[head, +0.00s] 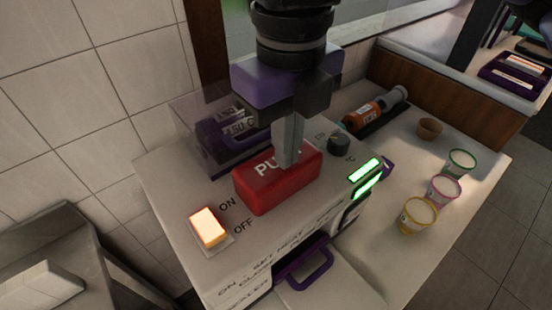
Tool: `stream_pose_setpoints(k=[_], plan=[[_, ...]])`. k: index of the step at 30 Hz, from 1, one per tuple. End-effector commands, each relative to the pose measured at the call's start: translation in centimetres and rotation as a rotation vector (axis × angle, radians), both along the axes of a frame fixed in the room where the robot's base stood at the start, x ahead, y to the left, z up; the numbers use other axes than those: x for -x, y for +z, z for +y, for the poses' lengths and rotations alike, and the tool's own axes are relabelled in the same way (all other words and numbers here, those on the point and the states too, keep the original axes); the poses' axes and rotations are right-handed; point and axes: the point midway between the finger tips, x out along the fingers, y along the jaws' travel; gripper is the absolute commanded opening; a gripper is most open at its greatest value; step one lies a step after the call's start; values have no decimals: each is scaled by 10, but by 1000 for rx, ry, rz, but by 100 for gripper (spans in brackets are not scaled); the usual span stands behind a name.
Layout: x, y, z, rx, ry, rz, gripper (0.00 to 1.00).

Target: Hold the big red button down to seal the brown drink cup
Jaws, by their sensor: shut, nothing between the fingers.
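The big red button (262,190), with white lettering partly hidden, is on top of the white sealer machine (175,180). My gripper (287,163) is shut and empty. It points down, and its fingertips are at the button's top, right of the middle. They look to be touching the button; I cannot tell how far the button is pressed. The brown drink cup cannot be made out in the sealer, whose inside is hidden from this view. A small brown cup (430,128) stands on the counter at the right.
An orange lit switch (208,227) marked ON and OFF, a dark knob (339,144) and green displays (365,171) are on the machine. A purple handle (304,267) sticks out in front. Cups with yellow (418,215), pink (444,188) and green (460,162) rims stand right. An orange bottle (364,117) lies behind.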

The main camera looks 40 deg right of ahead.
Motion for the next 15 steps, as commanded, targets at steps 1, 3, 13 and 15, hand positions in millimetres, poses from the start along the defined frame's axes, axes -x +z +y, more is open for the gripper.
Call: stream_pose_setpoints(k=[1,3,13,15], plan=[[0,-3,0,0,0,0,0],[0,-4,0,0,0,0,0],[0,-12,0,0,0,0,0],[0,-14,0,0,0,0,0]])
